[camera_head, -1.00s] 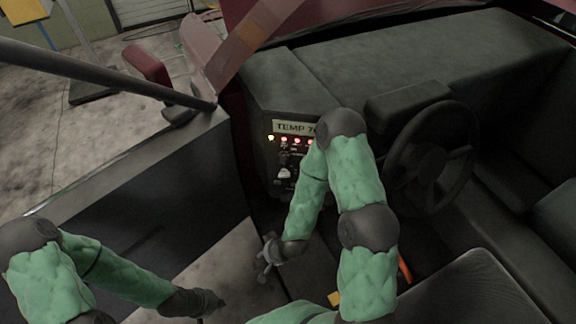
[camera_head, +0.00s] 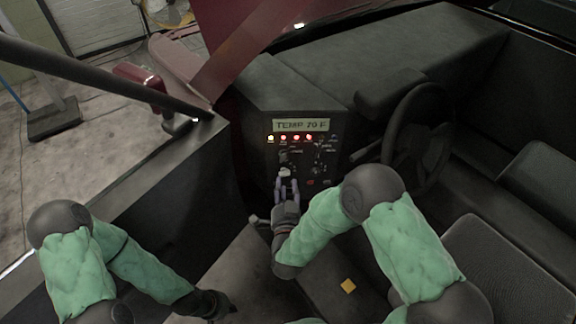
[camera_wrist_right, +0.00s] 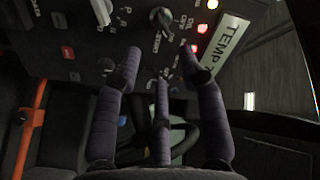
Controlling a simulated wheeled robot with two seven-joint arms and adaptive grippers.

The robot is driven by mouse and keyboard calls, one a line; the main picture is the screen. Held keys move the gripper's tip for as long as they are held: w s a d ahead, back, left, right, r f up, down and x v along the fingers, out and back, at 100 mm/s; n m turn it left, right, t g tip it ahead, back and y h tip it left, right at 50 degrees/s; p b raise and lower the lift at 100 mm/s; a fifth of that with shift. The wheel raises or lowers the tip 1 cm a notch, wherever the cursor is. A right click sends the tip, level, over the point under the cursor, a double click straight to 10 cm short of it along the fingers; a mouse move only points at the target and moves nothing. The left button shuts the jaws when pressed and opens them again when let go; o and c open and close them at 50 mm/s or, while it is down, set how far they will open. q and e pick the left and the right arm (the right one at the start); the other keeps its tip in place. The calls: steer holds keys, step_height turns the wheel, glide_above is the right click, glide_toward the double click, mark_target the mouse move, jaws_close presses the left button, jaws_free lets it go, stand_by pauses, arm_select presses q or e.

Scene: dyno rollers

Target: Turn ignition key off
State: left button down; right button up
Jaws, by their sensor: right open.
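The dark control panel (camera_head: 262,158) carries several knobs and switches. A pale knob (camera_head: 285,171) is just above my right gripper (camera_head: 287,184) in the head view. In the right wrist view a dark knob with a pale pointer (camera_wrist_right: 165,20) has small lettering around it, and a pale lever (camera_wrist_right: 102,12) is at the top edge. I cannot tell for certain which control is the ignition key. My right gripper, also in the wrist view (camera_wrist_right: 160,58), is open and empty, fingers towards the panel; contact is unclear. My left gripper (camera_head: 215,304) hangs low at left, away from the panel.
A lit display reading TEMP 70 (camera_head: 302,125) sits above yellow and red lights (camera_head: 296,138). The steering wheel (camera_head: 420,140) is to the right. An open door (camera_head: 150,210) is to the left.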

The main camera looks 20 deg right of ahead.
mark_target(284, 156)
steer(key=b+x, duration=0.2)
steer(key=x, duration=0.8)
jaws_close()
